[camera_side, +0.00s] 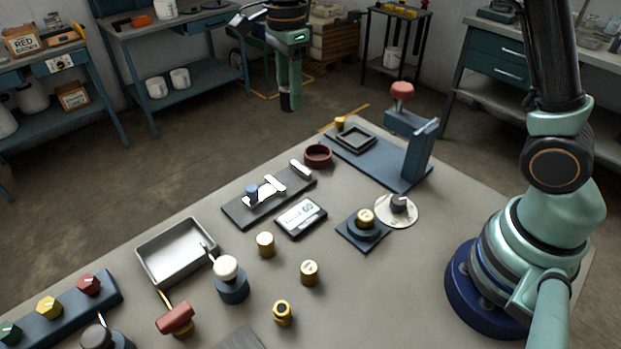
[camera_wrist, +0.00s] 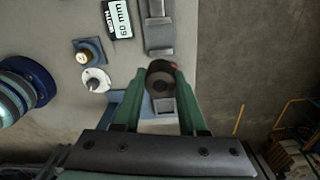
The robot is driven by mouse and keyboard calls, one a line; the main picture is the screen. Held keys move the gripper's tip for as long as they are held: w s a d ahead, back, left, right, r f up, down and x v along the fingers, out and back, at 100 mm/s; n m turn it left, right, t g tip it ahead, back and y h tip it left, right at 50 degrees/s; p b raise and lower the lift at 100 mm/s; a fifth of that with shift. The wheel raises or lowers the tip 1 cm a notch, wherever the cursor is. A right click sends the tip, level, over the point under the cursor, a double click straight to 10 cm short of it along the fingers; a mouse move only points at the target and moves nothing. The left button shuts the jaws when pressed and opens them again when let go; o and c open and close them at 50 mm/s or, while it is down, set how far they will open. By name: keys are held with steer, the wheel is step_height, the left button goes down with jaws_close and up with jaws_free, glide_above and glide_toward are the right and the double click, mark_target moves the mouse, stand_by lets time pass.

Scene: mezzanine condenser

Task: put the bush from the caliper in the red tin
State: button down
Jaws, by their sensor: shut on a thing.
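My gripper (camera_side: 289,104) is raised above the far edge of the bench, with its fingers pointing down. In the wrist view my gripper (camera_wrist: 160,78) is shut on a dark round bush (camera_wrist: 160,86) with a hole in its end. The red tin (camera_side: 318,155) is a small open dark-red dish on the bench, lower than the gripper. In the wrist view only a red sliver of it shows behind the bush. The caliper (camera_side: 236,210) is a dark plate with pale jaws; its readout (camera_side: 301,217) lies beside it.
A press (camera_side: 420,150) with a red knob stands right of the tin. A metal tray (camera_side: 160,278), several brass pieces such as one (camera_side: 265,245), a white-topped stamp (camera_side: 231,281) and a dial (camera_side: 397,210) are on the bench. The space around the raised gripper looks free.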

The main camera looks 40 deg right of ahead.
steer(key=shift+r, duration=0.8)
steer(key=s+d+r+n, duration=0.1)
steer(key=s+d+n, duration=0.65)
steer(key=n, duration=2.85)
glide_above(264, 300)
step_height(264, 300, down, 17)
steer(key=shift+f, duration=2.4)
steer(key=shift+f, duration=0.15)
